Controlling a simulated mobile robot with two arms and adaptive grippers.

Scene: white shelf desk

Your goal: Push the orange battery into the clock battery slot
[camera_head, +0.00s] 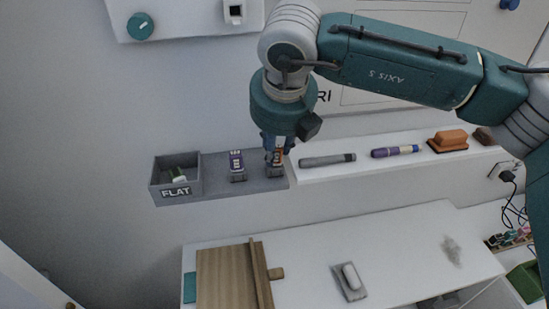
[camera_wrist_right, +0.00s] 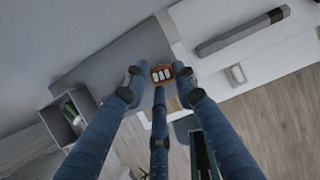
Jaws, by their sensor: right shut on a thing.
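The orange battery (camera_head: 277,158) stands upright on the grey shelf section, partly hidden by my right gripper. My right gripper (camera_head: 275,150) reaches down from above and is shut on it. In the right wrist view, my right gripper's fingers (camera_wrist_right: 160,85) surround the battery, whose orange end (camera_wrist_right: 161,73) shows pale marks. A white panel (camera_head: 180,22) on the wall at the top left has a teal knob (camera_head: 140,26) and a small dark opening (camera_head: 234,12). I cannot tell whether this is the clock battery slot. My left gripper is not in view.
A grey marker (camera_head: 327,160), a purple marker (camera_head: 396,151) and an orange-brown eraser (camera_head: 449,139) lie on the white shelf to the right. A white desk (camera_head: 400,240) is below.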

